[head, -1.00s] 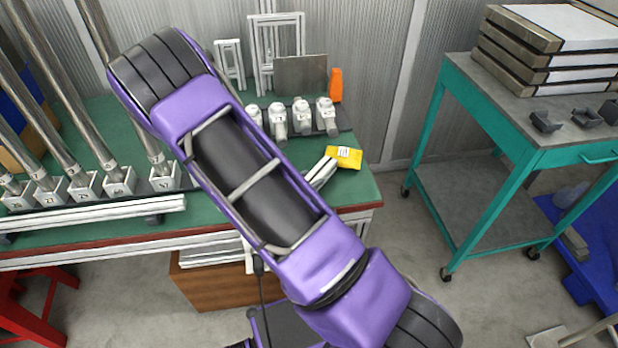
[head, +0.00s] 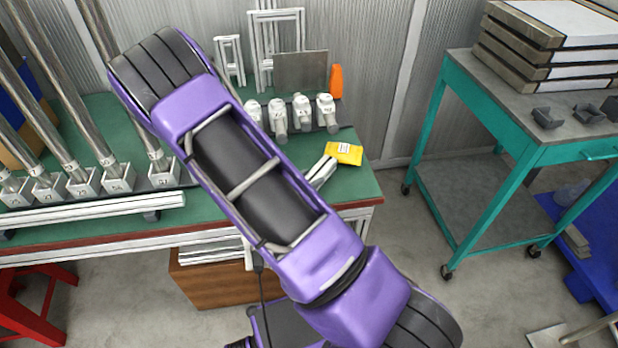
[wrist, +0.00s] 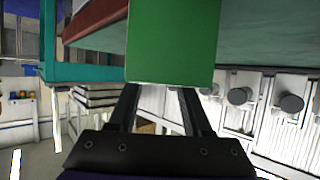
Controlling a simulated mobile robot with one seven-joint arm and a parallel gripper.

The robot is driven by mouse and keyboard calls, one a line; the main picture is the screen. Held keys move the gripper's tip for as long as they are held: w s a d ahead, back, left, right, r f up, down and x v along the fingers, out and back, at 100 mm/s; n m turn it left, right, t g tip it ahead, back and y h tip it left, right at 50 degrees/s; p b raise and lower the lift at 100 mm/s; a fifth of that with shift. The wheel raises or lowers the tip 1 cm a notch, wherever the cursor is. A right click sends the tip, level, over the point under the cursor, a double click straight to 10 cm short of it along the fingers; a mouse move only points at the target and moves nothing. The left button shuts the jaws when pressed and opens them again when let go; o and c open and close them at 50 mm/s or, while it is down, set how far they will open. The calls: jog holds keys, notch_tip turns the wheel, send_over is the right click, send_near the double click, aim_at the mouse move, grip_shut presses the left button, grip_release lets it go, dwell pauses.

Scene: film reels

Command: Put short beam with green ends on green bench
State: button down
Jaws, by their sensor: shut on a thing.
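My gripper (wrist: 158,92) shows in the wrist view, its two dark fingers reaching up to a bright green block face (wrist: 172,45). It is shut on this piece, which looks like a green end of the short beam. The rest of the beam is hidden. The green bench (head: 360,188) stands along the wall in the head view, with a red-brown front edge. My purple arm crosses in front of it, and the gripper and the beam are not visible there. A green surface with a red edge also fills the top of the wrist view; the gap to it is unclear.
On the bench stand tall metal posts on white blocks (head: 113,179), white cylindrical fittings (head: 301,110), an orange bottle (head: 335,82) and a yellow packet (head: 344,153). A teal cart (head: 497,170) with stacked trays stands at right. Bare bench top shows at the right front.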

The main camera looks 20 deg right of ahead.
jog(key=shift+c, duration=1.3)
grip_release()
jog(key=p+v, duration=0.2)
jog(key=v, duration=1.5)
jog(key=shift+a, duration=0.2)
jog(key=shift+s, duration=0.15)
